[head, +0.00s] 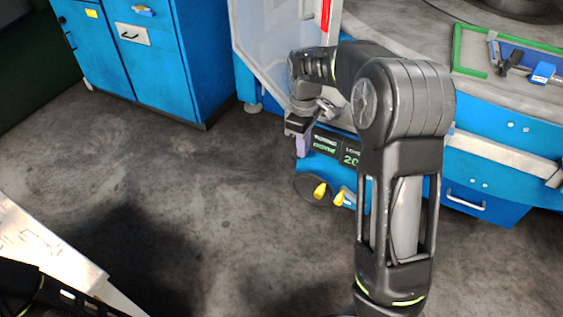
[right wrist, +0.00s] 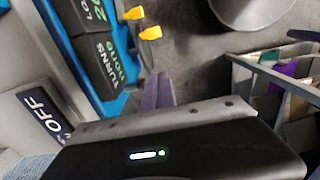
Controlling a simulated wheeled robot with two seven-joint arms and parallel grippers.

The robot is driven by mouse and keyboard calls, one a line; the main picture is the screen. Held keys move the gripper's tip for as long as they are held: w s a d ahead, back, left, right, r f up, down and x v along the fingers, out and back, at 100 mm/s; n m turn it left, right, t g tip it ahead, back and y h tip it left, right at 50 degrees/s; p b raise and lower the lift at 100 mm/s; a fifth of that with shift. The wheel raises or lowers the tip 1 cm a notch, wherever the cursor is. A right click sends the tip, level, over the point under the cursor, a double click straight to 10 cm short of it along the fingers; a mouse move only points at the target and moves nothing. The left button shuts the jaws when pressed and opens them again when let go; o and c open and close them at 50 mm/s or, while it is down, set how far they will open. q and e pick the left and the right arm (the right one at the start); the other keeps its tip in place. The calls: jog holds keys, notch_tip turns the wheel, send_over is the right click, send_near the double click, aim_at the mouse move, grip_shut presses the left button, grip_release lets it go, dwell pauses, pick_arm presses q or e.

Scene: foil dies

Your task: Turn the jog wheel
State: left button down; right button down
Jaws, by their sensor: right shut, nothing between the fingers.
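A dark round disc (head: 304,184), which looks like the jog wheel, sits low on the blue machine front in the head view. A yellow knob (head: 320,191) shows on it, and a second yellow piece (head: 338,198) is just to its right. My right gripper (head: 302,147) is above the disc, beside the display, and apart from the disc. In the right wrist view its purple fingers (right wrist: 157,90) are together and empty. Two yellow pieces (right wrist: 150,33) show beyond them; the disc is not clear there.
A blue cabinet (head: 160,60) stands at the back left. The floor between is clear.

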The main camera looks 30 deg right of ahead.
jog(key=shift+s+d+r, duration=0.3)
jog(key=shift+s+d, duration=0.1)
jog(key=p, duration=0.1)
send_over(317, 183)
jog(key=s+a, duration=0.2)
jog(key=a, duration=0.1)
jog(key=shift+s+d+f, duration=0.1)
jog(key=shift+f, duration=3.15)
jog(key=shift+s+d+f, duration=0.1)
jog(key=shift+f, duration=3.1)
jog(key=shift+s+d+f+b, duration=0.1)
jog(key=shift+s+d+b, duration=0.1)
jog(key=shift+b, duration=0.3)
